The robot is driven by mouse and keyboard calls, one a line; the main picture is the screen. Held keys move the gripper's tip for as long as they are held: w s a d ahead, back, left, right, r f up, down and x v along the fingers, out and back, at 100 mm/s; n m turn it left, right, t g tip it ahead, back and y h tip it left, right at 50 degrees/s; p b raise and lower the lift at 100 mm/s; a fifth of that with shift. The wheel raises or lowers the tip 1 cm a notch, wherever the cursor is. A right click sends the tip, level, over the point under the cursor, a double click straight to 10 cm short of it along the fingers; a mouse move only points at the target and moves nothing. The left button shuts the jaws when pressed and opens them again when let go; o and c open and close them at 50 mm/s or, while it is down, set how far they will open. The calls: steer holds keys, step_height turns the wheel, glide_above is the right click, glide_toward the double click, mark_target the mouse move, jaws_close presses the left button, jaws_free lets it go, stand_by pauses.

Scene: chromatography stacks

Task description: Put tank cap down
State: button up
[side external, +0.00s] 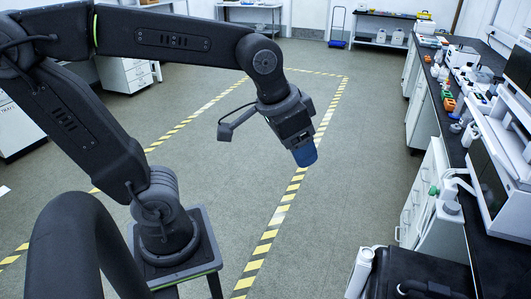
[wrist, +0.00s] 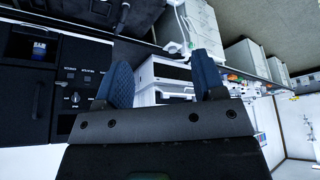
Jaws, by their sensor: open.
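My gripper (side external: 305,153) hangs above the open floor, well left of the bench, with its blue fingers tilted downward. In the wrist view the two blue fingers of my gripper (wrist: 163,68) stand apart, with nothing visible between them. I cannot pick out the tank cap for certain in either view. A white fitting (side external: 451,190) with a grey round base and a small green top (side external: 434,190) stands at the near edge of the bench, far from my gripper.
The dark bench (side external: 462,150) runs along the right with several bottles and white instruments (side external: 500,165). A black unit (side external: 425,275) and a white cylinder (side external: 358,272) stand at the lower right. Yellow-black tape (side external: 267,235) marks the floor, which is clear below my gripper.

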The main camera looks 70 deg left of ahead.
steer(key=s+a+f+t, duration=0.1)
steer(key=s+a+f, duration=0.1)
steer(key=s, duration=0.3)
steer(key=shift+s+n, duration=0.2)
steer(key=shift+n, duration=0.1)
steer(key=shift+d, duration=0.1)
stand_by(0.9)
